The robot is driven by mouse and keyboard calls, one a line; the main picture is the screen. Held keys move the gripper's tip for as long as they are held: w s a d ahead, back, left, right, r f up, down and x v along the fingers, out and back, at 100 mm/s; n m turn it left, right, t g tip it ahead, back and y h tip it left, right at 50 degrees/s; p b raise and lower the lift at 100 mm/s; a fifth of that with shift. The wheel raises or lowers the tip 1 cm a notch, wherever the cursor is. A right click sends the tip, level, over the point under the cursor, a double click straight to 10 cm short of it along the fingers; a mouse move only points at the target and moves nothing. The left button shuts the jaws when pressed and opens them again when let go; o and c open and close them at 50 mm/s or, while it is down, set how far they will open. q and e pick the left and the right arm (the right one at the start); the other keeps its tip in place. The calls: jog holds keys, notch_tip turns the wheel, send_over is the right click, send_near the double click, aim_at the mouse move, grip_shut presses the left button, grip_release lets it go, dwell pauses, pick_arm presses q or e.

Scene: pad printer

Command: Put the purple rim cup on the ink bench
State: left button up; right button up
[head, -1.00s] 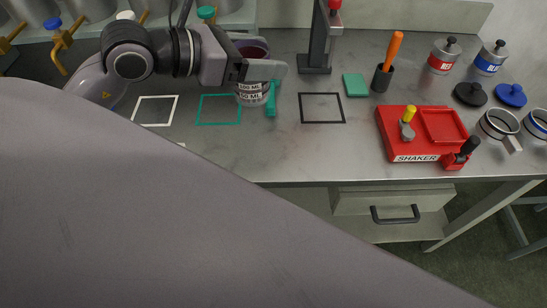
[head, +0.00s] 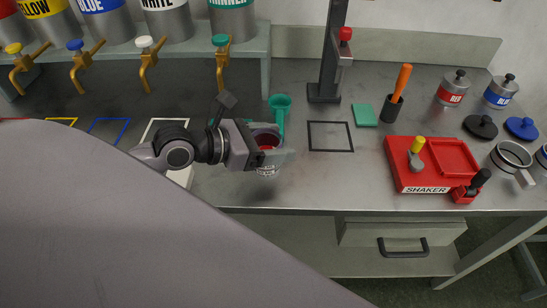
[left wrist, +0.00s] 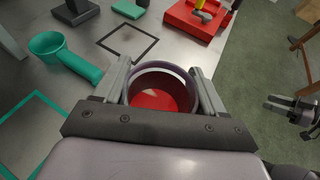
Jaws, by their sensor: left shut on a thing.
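The purple rim cup (head: 266,171) is in my left gripper (head: 274,152), which is shut on it. In the left wrist view the cup (left wrist: 163,75) sits between the two fingers (left wrist: 160,82), its mouth facing the camera, with red ink inside. The grey metal ink bench (head: 325,185) lies below the cup; a shadow on it suggests the cup is held above the top, in its front half. What looks like my right gripper (left wrist: 289,106) shows at the right of the left wrist view, over the floor; its fingers are too small to judge.
A teal scoop (head: 280,107) lies behind the cup. A black square outline (head: 330,136) to the right is empty. The red shaker (head: 433,165) stands farther right. A teal block (head: 364,115) and an orange-handled tool (head: 401,85) are behind. Taps hang at back left.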

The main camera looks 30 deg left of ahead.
pick_arm(q)
jog(key=shift+f+b, duration=0.35)
jog(key=shift+f, duration=2)
jog(key=shift+f, duration=0.15)
jog(key=o, duration=1.1)
jog(key=shift+o, duration=0.2)
